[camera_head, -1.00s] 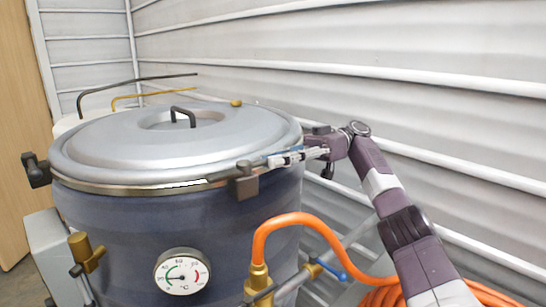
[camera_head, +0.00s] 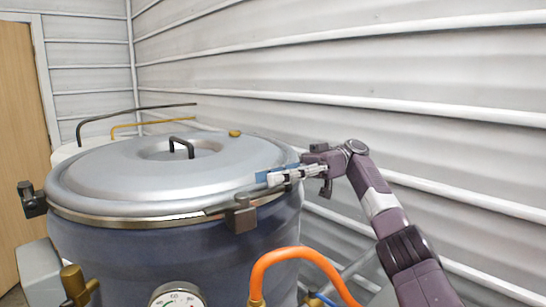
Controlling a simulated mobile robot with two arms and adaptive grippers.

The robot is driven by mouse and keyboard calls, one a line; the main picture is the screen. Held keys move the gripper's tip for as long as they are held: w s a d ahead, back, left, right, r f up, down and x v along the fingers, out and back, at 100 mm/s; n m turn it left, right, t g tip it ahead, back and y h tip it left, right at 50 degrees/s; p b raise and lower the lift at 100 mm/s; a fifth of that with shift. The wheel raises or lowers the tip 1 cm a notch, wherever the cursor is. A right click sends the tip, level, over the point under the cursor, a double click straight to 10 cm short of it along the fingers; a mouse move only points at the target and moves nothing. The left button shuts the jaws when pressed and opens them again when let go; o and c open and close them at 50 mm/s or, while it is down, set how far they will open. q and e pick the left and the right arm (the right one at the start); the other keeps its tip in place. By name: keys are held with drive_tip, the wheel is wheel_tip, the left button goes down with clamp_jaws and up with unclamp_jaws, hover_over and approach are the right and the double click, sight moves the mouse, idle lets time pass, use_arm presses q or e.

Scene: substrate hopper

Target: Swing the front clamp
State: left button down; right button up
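A large dark-blue vessel (camera_head: 150,255) has a domed grey lid (camera_head: 110,185) with a small dark handle (camera_head: 182,147) on top. The front clamp (camera_head: 241,215) is a dark block at the rim, on the near right side of the lid. A thin grey bar at the clamp slants up to the right, towards my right gripper (camera_head: 275,178). That gripper reaches in from the right with its pale fingers at the lid's right edge, above and right of the clamp block. I cannot tell whether the fingers touch the bar or how far apart they are. My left gripper is out of view.
Another dark clamp (camera_head: 32,199) sits at the rim's left. An orange hose (camera_head: 292,255), a brass fitting (camera_head: 75,285) and a dial gauge (camera_head: 178,295) are low in front. A ribbed white wall (camera_head: 420,80) stands close behind and right. A wooden door (camera_head: 20,120) is at left.

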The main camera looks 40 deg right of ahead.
wheel_tip(320, 180, up, 7)
drive_tip(key=shift+f, duration=0.2)
drive_tip(key=shift+f, duration=0.1)
idle(0.7)
